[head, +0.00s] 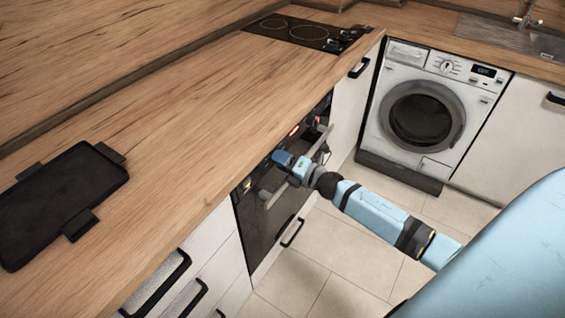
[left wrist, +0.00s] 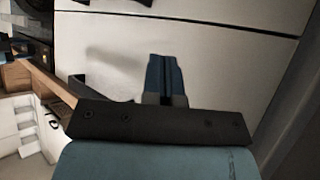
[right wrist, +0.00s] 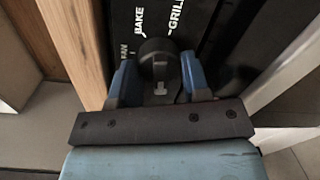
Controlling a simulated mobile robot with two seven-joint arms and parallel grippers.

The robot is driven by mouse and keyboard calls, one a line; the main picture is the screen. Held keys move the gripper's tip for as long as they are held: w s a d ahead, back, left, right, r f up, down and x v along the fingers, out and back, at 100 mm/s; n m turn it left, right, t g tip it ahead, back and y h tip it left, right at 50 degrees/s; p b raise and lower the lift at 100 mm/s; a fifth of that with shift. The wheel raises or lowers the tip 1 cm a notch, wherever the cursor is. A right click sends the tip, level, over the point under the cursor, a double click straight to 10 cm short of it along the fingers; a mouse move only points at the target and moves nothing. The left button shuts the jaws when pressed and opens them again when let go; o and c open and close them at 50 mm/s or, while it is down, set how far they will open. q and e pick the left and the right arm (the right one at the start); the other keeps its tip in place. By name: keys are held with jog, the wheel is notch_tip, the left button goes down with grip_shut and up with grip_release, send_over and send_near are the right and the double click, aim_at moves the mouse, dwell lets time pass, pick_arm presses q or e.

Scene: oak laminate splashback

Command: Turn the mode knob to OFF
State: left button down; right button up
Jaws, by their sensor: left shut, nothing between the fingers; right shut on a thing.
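The mode knob (right wrist: 157,52) is a dark round knob on the black oven panel (right wrist: 203,22), with FAN, BAKE and GRILL printed around its far side. I cannot read an OFF mark. My right gripper (right wrist: 158,72) has its two blue fingers on either side of the knob, shut on it. A pale mark shows on the near side of the knob, between the fingers. In the head view my right gripper (head: 281,158) is at the oven front, and it hides the knob there. My left gripper (left wrist: 165,62) is shut and empty before pale cabinet fronts; it is outside the head view.
The oven (head: 262,225) has a bar handle (head: 276,196) close by my right gripper. The wooden worktop (head: 190,125) overhangs it and carries a black tray (head: 60,200) and a hob (head: 303,32). A washing machine (head: 462,95) stands beyond; the tiled floor (head: 325,268) is clear.

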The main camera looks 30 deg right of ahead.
dwell(0.3)
jog(key=o, duration=0.9)
jog(key=shift+v, duration=6.95)
